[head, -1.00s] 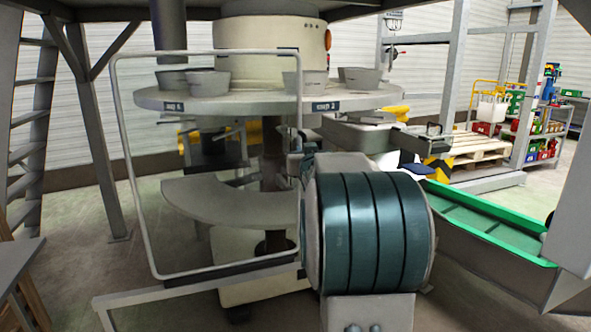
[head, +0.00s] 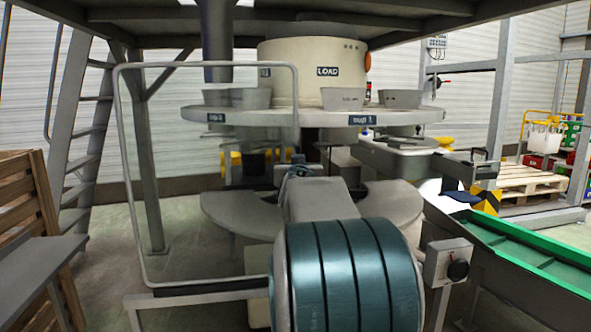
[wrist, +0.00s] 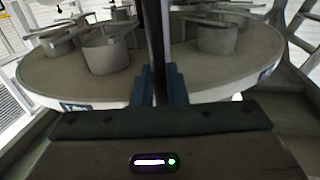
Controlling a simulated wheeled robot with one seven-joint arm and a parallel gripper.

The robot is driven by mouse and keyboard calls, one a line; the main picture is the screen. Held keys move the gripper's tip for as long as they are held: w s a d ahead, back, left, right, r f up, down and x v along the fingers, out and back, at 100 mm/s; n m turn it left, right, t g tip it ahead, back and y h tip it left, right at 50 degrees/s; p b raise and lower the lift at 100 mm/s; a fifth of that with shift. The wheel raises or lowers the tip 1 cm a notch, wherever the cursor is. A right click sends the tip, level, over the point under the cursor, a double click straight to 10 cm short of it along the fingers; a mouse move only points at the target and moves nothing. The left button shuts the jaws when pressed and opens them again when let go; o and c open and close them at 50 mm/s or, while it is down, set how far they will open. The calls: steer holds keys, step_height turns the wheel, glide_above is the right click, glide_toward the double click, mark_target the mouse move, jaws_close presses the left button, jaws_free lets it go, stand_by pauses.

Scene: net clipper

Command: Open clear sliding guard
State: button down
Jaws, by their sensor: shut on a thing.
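The clear sliding guard (head: 207,66) stands in front of the round table in the head view, as a thin grey rounded frame with a see-through panel. Its right upright crosses the front of the table. My gripper (wrist: 162,88) is shut on a dark vertical bar (wrist: 154,35) in the wrist view, which looks like the guard's right upright. One blue-grey finger is on each side of the bar. In the head view, my arm covers the lower part of that upright and most of my gripper.
The round table (head: 300,117) carries several grey cups behind the guard. A control box with a black knob (head: 457,270) stands right of my arm. A green-edged conveyor (head: 540,252) is at the right. Wooden slats (head: 22,200) and a ladder (head: 88,140) are at the left.

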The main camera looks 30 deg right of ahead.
steer(key=shift+w+a+r, duration=0.15)
steer(key=shift+r, duration=0.15)
steer(key=c, duration=1.5)
jaws_free()
steer(key=shift+w+f, duration=0.15)
steer(key=shift+w, duration=0.05)
steer(key=shift+c, duration=0.2)
steer(key=shift+s+d+f, duration=0.1)
steer(key=shift+d+f, duration=0.05)
steer(key=shift+d, duration=0.05)
steer(key=shift+a, duration=0.1)
steer(key=shift+s+a, duration=0.15)
steer(key=shift+s, duration=0.05)
steer(key=p+v, duration=0.3)
steer(key=v, duration=1)
steer(key=shift+s, duration=0.2)
